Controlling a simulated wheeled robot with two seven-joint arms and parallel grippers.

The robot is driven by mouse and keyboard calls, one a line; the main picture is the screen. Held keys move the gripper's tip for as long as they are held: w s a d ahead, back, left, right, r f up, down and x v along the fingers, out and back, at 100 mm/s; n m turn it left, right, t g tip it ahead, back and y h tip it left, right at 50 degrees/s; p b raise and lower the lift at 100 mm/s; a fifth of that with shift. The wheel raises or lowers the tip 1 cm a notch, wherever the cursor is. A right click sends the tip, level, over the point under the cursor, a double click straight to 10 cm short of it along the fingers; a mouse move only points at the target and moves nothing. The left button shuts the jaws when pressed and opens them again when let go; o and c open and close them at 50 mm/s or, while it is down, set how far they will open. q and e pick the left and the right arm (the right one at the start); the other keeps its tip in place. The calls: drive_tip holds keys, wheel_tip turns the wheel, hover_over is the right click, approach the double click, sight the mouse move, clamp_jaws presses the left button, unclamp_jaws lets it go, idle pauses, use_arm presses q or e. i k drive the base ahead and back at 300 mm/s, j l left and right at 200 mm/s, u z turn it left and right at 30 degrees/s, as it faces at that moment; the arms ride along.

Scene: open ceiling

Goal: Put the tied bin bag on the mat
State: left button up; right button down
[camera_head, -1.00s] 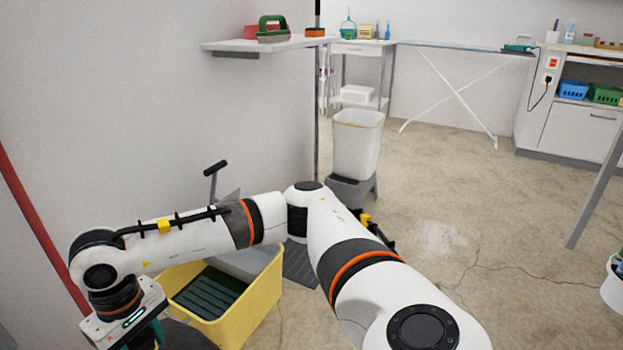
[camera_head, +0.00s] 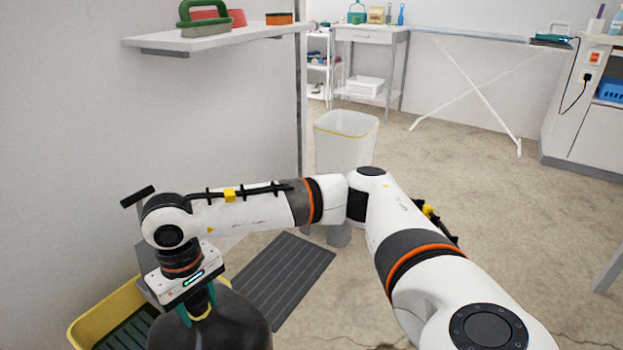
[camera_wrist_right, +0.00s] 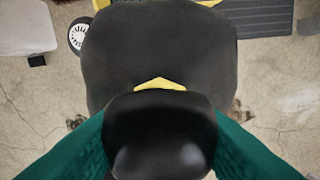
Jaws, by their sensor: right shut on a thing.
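The tied bin bag (camera_head: 215,322) is dark grey with a yellow tie, at the bottom of the head view. My right gripper (camera_head: 199,308) has green fingers and is shut on the bag's gathered neck. In the right wrist view the bag (camera_wrist_right: 160,55) hangs below the fingers, with its yellow tie and dark knot between them. The mat (camera_head: 283,275) is dark grey and ribbed, flat on the floor to the right of the bag. Part of it shows at the top right of the wrist view (camera_wrist_right: 262,14). My left gripper is out of view.
A yellow mop bucket (camera_head: 92,322) with a dark ribbed insert stands left of the bag by the wall. A white bin (camera_head: 344,140) stands beyond the mat. A wall shelf (camera_head: 215,38) juts out above. Open floor lies to the right.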

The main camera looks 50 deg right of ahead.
sight(275, 270)
drive_tip(key=i+l+z, duration=0.1)
drive_tip(key=l, duration=0.35)
drive_tip(key=i+l+z, duration=0.1)
drive_tip(key=i+l, duration=0.2)
drive_tip(key=i+l+z, duration=0.1)
drive_tip(key=i+l, duration=0.15)
drive_tip(key=l, duration=0.25)
drive_tip(key=i+l+z, duration=0.1)
drive_tip(key=i+l, duration=0.4)
